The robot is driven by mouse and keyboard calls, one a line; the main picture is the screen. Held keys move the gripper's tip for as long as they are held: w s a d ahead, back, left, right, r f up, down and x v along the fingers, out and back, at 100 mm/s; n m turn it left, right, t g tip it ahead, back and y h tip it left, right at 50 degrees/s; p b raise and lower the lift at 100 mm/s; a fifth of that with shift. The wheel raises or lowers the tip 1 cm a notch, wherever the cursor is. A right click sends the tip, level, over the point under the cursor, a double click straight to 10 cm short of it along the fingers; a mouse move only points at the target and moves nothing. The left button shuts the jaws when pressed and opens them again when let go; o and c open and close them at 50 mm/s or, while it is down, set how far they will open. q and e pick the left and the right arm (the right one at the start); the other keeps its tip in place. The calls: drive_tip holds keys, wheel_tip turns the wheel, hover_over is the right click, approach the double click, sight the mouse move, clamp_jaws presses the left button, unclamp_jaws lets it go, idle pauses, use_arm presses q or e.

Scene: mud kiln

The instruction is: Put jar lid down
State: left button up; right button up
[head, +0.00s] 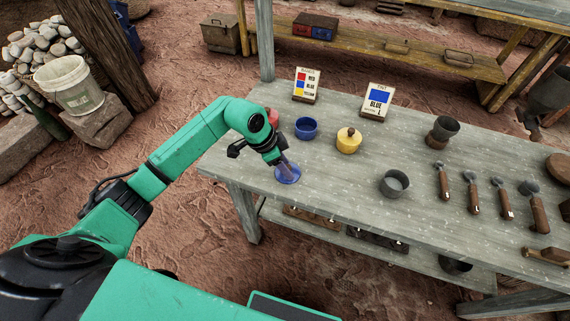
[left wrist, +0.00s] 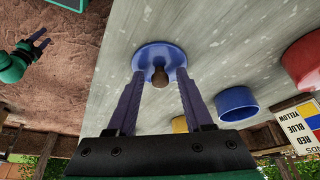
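A blue jar lid (head: 288,177) with a brown knob lies flat on the grey table near its left front corner. It also shows in the left wrist view (left wrist: 151,52), its knob standing between my fingers. My left gripper (left wrist: 160,80) is open, with a gap visible on each side of the knob. In the head view my left gripper (head: 285,166) points down over the lid. An open blue jar (head: 306,128) stands behind it. My right gripper (left wrist: 40,38) shows small at the left wrist view's upper left, its fingers apart and empty.
A yellow lidded jar (head: 347,144) stands right of the blue jar; a red jar (head: 272,116) is partly behind my arm. A grey cup (head: 394,184), several tools and two sign cards (head: 376,100) are also on the table. Bare tabletop lies right of the lid.

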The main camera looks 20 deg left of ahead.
use_arm(q)
drive_tip(key=shift+r, duration=0.1)
drive_tip(key=b+v, duration=0.1)
drive_tip(key=v, duration=1.1)
drive_tip(key=shift+s, duration=0.1)
